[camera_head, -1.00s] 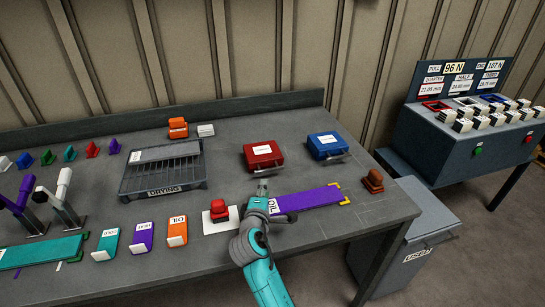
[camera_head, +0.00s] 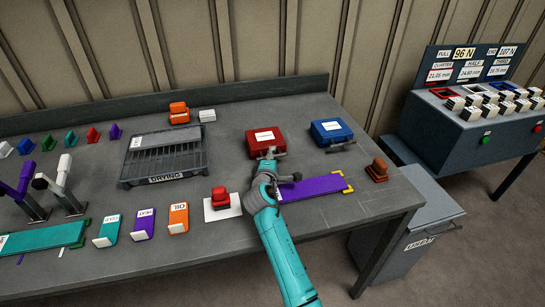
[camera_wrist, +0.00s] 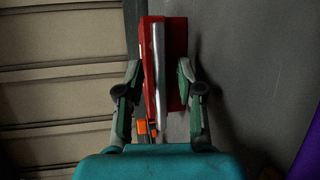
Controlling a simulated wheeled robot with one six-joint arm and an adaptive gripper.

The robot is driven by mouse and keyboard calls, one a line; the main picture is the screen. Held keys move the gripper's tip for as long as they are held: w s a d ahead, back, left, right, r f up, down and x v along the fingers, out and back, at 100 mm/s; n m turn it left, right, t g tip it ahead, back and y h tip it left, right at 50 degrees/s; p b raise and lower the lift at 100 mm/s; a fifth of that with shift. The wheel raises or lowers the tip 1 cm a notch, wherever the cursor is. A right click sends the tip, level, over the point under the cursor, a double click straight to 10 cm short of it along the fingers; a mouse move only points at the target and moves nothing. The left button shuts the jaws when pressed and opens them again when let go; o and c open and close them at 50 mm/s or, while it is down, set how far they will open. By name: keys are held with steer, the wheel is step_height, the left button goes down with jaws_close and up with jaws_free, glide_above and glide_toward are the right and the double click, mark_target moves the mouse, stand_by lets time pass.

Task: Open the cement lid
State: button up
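A red box with a white label (camera_head: 254,146) stands toward the back of the bench; the label's words are too small to read. A blue box with a white label (camera_head: 333,139) stands to its right, with a bar handle in front. My gripper (camera_head: 270,153) is at the front of the red box. In the wrist view my gripper (camera_wrist: 157,76) is open, its two fingers on either side of a pale metal bar (camera_wrist: 159,65) and the red box (camera_wrist: 177,40). I see clear gaps, so the fingers do not seem closed on the bar. The red lid looks shut.
A purple strip (camera_head: 318,185) lies right of my arm, between yellow corner marks. A red button (camera_head: 220,196) is to the left, and a drying rack (camera_head: 165,160) farther left. A brown block (camera_head: 380,170) stands near the bench's right end.

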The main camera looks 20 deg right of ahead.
steer(key=shift+w+d, duration=0.1)
steer(key=shift+w, duration=0.1)
jaws_close()
steer(key=shift+r, duration=0.1)
